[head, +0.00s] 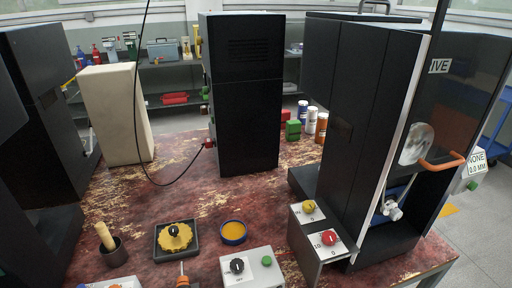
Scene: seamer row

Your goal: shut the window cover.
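A tall black machine (350,105) stands at the right side of the table. A dark, see-through panel (455,105), which looks like the window cover, is on its right side, with an orange bar handle (442,164) across it. A round silver disc (416,144) shows near the handle. Below, a white fitting (392,210) shows in the machine's lower opening. I cannot tell from this angle how far the cover stands from its frame. Neither of my grippers is in view.
A control box with yellow and red knobs (320,235) stands before the machine. A second knob box (251,266), a yellow gear in a black tray (175,238) and a yellow-filled dish (233,231) are at the front. A black cabinet (245,95) stands mid-table. The table centre is fairly clear.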

